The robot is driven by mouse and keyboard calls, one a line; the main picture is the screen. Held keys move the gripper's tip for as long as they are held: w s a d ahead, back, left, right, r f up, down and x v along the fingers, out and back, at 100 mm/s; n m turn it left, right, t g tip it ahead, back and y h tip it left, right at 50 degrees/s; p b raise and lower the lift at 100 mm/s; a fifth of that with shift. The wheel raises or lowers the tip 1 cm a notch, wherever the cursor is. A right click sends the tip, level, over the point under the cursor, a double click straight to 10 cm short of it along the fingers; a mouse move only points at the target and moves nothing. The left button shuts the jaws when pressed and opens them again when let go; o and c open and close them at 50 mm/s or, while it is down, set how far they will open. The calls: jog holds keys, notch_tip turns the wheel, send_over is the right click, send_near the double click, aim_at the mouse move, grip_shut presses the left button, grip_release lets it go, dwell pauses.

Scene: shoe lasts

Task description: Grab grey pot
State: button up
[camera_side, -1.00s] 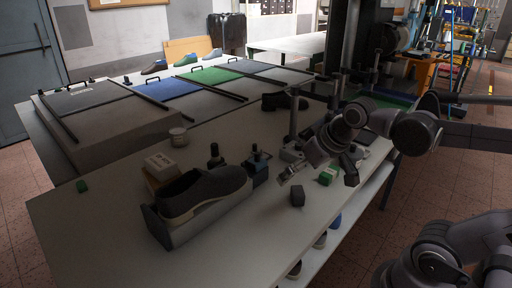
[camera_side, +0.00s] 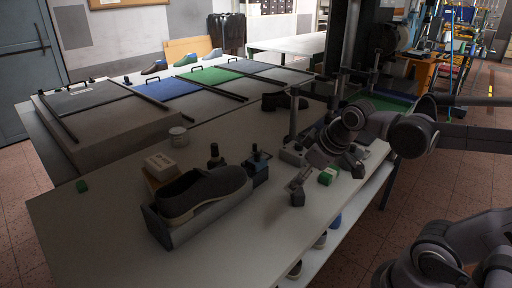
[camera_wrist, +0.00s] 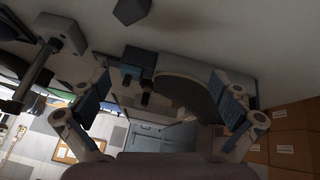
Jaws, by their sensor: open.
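My gripper (camera_side: 296,184) is low over the right part of the table, far from the pot and close to a dark grey block (camera_side: 297,198). In the wrist view my gripper (camera_wrist: 160,82) has its two fingers wide apart with nothing held between them. I cannot make out the pot clearly in the wrist view.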

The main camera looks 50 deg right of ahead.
jog(key=w+d+r+n+g+h, duration=0.1)
jog(key=w+d+n, duration=0.1)
jog(key=d, duration=0.3)
jog(key=w+d+r+n+g, duration=0.1)
jog(key=d+n, duration=0.1)
jog(key=d, duration=0.2)
jog(key=n+g, duration=0.4)
jog(key=n, duration=0.6)
send_over(353, 155)
jog(key=w, duration=0.1)
jog(key=f, duration=0.3)
jog(key=shift+w+d+f, duration=0.1)
jog(key=shift+d+f, duration=0.05)
jog(key=shift+d, duration=0.1)
jog(key=shift+d+f, duration=0.2)
jog(key=shift+d, duration=0.05)
jog(key=f, duration=0.3)
jog(key=d+f, duration=0.1)
jog(key=f, duration=0.6)
jog(key=shift+d+f, duration=0.2)
jog(key=shift+d, duration=0.1)
jog(key=c, duration=1.9)
